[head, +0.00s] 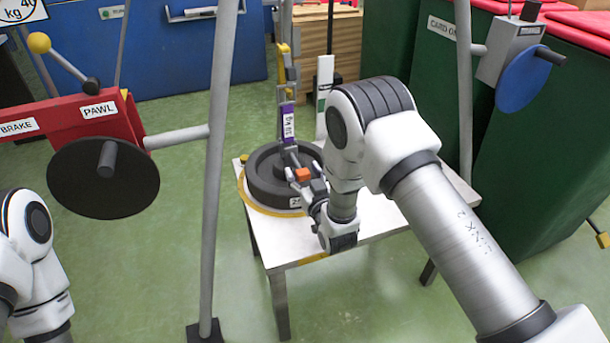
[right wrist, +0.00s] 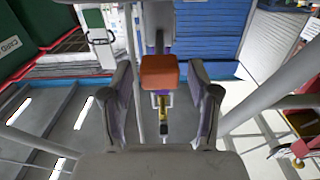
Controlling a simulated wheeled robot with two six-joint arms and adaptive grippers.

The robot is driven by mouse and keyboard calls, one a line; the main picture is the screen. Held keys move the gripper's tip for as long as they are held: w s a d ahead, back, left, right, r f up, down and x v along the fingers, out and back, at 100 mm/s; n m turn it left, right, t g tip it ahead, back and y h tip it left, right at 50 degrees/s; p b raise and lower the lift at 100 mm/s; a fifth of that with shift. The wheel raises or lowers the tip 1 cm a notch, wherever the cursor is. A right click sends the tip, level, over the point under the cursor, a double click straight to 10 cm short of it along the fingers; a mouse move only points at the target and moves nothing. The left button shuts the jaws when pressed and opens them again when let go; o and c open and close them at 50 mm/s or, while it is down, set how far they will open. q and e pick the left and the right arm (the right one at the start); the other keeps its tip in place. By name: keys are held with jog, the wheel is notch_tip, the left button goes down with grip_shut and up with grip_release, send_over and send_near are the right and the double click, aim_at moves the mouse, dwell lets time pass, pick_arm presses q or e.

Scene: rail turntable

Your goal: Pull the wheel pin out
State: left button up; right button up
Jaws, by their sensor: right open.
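The wheel pin shows as an orange block-shaped head (head: 302,174) beside the dark round wheel (head: 262,185), which lies on a small white table. My right gripper (head: 304,180) is open, with its fingers on either side of the orange head. In the right wrist view the orange head (right wrist: 160,72) sits between the two spread fingers of the gripper (right wrist: 161,90), with visible gaps to both. The pin's shaft is hidden. My left arm enters at the lower left, and its gripper is out of view.
An upright hanger with a purple label (head: 288,122) stands at the wheel. A grey post (head: 215,190) and black disc (head: 103,178) are left. Green bins (head: 540,150) stand right.

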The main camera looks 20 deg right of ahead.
jog(key=s, duration=1.2)
jog(key=shift+d, duration=0.2)
jog(key=s+d+f+m+g+h, duration=0.1)
jog(key=s+d+f+g, duration=0.1)
jog(key=s+f+g, duration=0.35)
jog(key=s+d+f+g, duration=0.3)
jog(key=s+f, duration=0.3)
jog(key=f, duration=0.5)
jog(key=s+f+g, duration=0.3)
jog(key=s+g, duration=0.1)
jog(key=s, duration=0.5)
jog(key=s+f+g, duration=0.3)
jog(key=s+g, duration=0.2)
jog(key=s, duration=0.3)
notch_tip(320, 180, up, 25)
jog(key=s+p, duration=0.2)
jog(key=p, duration=2.3)
jog(key=shift+a, duration=0.45)
